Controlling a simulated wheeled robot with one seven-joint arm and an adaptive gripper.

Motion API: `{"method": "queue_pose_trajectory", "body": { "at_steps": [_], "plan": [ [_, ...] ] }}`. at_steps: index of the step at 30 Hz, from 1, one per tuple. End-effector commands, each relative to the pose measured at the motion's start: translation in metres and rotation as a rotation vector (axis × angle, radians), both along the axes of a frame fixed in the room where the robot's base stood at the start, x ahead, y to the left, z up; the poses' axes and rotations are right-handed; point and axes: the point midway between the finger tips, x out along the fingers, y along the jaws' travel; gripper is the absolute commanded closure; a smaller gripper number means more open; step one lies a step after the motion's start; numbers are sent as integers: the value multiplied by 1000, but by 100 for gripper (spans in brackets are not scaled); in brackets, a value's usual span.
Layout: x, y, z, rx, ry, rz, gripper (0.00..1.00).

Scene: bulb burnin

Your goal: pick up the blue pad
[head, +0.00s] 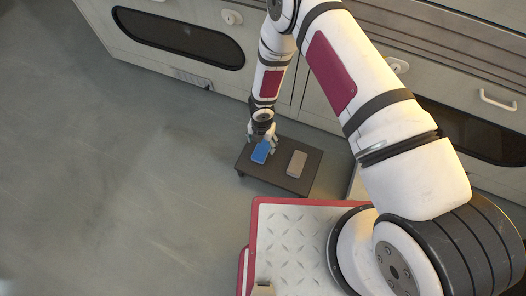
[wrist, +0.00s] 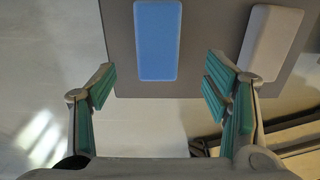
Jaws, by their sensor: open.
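The blue pad (head: 261,152) lies flat on a low dark table (head: 262,179) in the head view. In the wrist view the blue pad (wrist: 158,40) is a blue rectangle at the top middle, beyond and between my open fingers. My gripper (head: 264,136) is over the table's back left part, close to the pad; the head view does not show how high it is. In the wrist view my gripper (wrist: 158,88) has its green-padded fingers spread wide with nothing between them. I see no contact with the pad.
A grey-beige pad (head: 297,164) lies on the same table, right of the blue one; it also shows in the wrist view (wrist: 271,45). Cabinets with dark oval windows (head: 178,38) stand behind. The floor (head: 100,170) to the left is clear.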

Motion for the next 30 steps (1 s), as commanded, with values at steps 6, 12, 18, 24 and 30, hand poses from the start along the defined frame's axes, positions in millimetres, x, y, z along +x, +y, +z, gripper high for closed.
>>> {"method": "queue_pose_trajectory", "body": {
  "at_steps": [6,12,18,24,30],
  "plan": [
    [0,0,-25,0,0,-1,30],
    [0,1,-34,0,0,-1,30],
    [0,1,-59,-1,-1,-2,30],
    [0,2,-79,0,0,-2,30],
    [0,2,-78,0,-1,-2,30]
  ]
}}
